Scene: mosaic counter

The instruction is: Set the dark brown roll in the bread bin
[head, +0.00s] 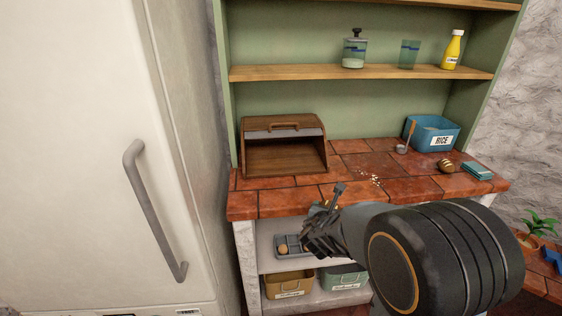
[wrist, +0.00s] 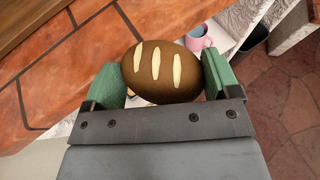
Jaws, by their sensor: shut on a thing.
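The dark brown roll (wrist: 160,72) has three pale slashes and sits between the two green fingers of my gripper (wrist: 163,82) in the wrist view. The gripper is shut on it. In the head view my gripper (head: 322,218) is in front of the counter's front edge, to the lower right of the bread bin, and the held roll is mostly hidden there. The wooden bread bin (head: 284,128) stands at the left end of the counter. Its front is open and its inside looks empty.
The tiled counter (head: 345,165) has pale crumbs in its middle. At its right are a blue rice box (head: 432,132), a scoop, another striped roll (head: 447,166) and a teal folded cloth (head: 477,170). A shelf with a grey tray (head: 289,240) and baskets lies below. A fridge (head: 90,160) stands left.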

